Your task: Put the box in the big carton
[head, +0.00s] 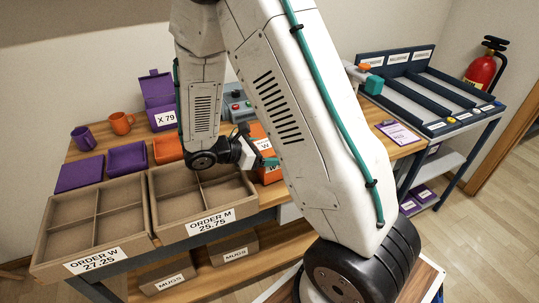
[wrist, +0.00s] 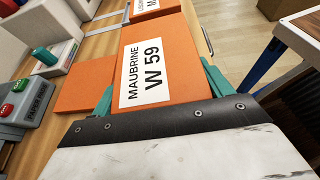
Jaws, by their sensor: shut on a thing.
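My gripper (wrist: 158,88) has its two teal fingers shut on an orange box labelled MAUBRINE W 59 (wrist: 172,42). In the head view my gripper (head: 266,161) is at the table's right part, beside the orange box (head: 257,130), and my arm covers part of both. I cannot tell whether the box is lifted. Two open cardboard cartons with dividers stand at the table's front: ORDER W (head: 124,243) at left and ORDER M (head: 172,233) just left of my gripper. They look similar in size, and their visible compartments look empty.
Purple mug (head: 83,138), orange mug (head: 121,123), purple box X 79 (head: 158,90) and small trays stand behind the cartons. A control box with buttons (head: 238,105) is behind my gripper. Another orange box (wrist: 145,6) lies beyond the held one. A rack table (head: 420,90) stands right.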

